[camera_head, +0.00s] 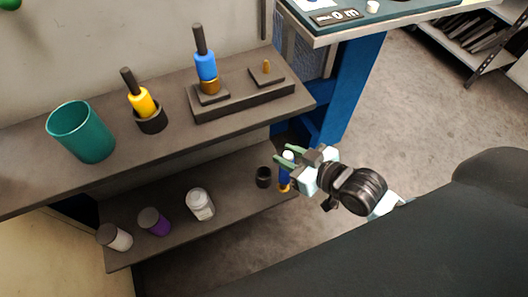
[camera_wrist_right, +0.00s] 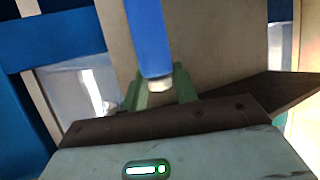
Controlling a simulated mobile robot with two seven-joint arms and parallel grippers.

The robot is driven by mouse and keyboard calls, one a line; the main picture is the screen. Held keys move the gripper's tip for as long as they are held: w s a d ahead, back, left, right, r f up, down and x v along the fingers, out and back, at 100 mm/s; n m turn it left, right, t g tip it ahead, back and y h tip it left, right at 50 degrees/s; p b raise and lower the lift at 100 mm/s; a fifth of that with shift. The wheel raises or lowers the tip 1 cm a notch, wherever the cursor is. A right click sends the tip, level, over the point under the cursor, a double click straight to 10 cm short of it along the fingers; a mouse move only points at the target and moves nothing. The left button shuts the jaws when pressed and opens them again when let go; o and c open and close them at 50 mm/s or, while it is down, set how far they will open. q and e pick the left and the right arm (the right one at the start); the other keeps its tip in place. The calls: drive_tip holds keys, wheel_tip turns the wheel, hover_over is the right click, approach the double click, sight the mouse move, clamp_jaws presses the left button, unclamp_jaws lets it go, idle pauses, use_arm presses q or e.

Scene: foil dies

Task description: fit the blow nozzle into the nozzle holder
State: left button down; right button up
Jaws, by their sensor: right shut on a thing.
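The blow nozzle (camera_head: 286,174), blue with a white top end and an orange-yellow lower end, is upright between the green fingers of my right gripper (camera_head: 282,158). In the right wrist view the blue body of the nozzle (camera_wrist_right: 148,38) and its pale end sit between the fingers (camera_wrist_right: 158,88). A small dark open cup (camera_head: 263,177), which looks like the nozzle holder, stands on the lower shelf just left of the nozzle. The nozzle appears apart from it, near the shelf's right end; its exact height is unclear. My left gripper is not in view.
The upper shelf (camera_head: 180,145) bears a teal cup (camera_head: 82,132), a yellow-handled tool (camera_head: 141,101) and a blue-handled tool (camera_head: 205,66). A blue bench leg (camera_head: 350,85) stands behind.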

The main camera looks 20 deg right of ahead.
drive_tip(key=r+b+x, duration=0.1)
drive_tip(key=x, duration=0.7)
drive_tip(key=shift+w+a+b, duration=0.15)
drive_tip(key=shift+w+b, duration=0.15)
drive_tip(key=shift+f, duration=0.2)
wheel_tip(320, 180, down, 4)
drive_tip(key=shift+f+b, duration=0.2)
drive_tip(key=shift+b, duration=0.65)
drive_tip(key=shift+f, duration=0.2)
